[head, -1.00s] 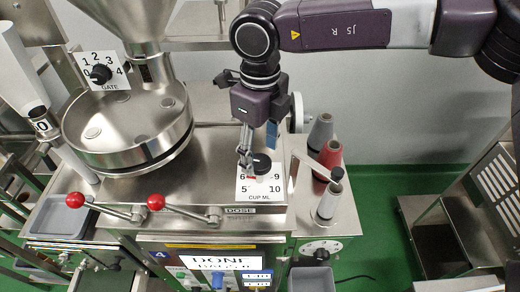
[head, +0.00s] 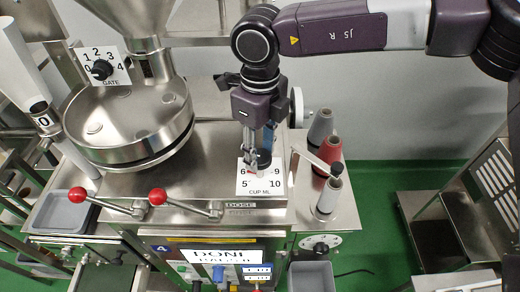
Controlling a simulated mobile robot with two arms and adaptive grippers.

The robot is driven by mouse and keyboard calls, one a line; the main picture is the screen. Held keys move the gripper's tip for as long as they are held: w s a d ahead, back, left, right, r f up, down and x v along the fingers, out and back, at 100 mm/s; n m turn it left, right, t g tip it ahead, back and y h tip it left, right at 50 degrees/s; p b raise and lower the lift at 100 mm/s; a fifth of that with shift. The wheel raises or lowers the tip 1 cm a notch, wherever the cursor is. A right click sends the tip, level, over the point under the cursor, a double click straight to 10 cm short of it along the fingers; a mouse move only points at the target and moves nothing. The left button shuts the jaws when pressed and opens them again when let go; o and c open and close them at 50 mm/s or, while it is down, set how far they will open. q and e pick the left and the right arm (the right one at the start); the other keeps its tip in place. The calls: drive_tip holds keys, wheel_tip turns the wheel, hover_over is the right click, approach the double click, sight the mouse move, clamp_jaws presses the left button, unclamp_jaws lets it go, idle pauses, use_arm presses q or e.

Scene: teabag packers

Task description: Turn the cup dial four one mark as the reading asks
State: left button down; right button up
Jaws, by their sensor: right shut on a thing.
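The cup dial is a white plate (head: 260,188) marked CUP ML, with the numbers 5, 6, 9 and 10 showing, on the steel deck of the machine labelled 4. Its dark knob (head: 264,157) is partly hidden by my right gripper (head: 257,163). The right gripper points down from above and is shut on the knob. The knob's pointer and the upper part of the scale are hidden, so I cannot tell the setting. A display (head: 215,257) below the deck shows large black letters, only partly legible. My left gripper is not in view.
A steel round hopper bowl (head: 125,115) and a gate dial (head: 102,68) stand to the left. Two red-knobbed levers (head: 158,196) lie in front of them. Thread cones (head: 330,150) stand close on the right. Green floor is open further right.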

sight(260, 156)
drive_tip(key=shift+f+b, duration=0.1)
drive_tip(key=shift+b, duration=0.35)
drive_tip(key=n+b, duration=0.4)
drive_tip(key=shift+f, duration=0.15)
drive_tip(key=n+b, duration=0.3)
drive_tip(key=shift+r+n+b, duration=0.3)
drive_tip(key=shift+n+b, duration=0.2)
drive_tip(key=shift+n, duration=0.8)
drive_tip(key=o, duration=1.2)
drive_tip(key=shift+c, duration=0.2)
wheel_tip(260, 156, up, 12)
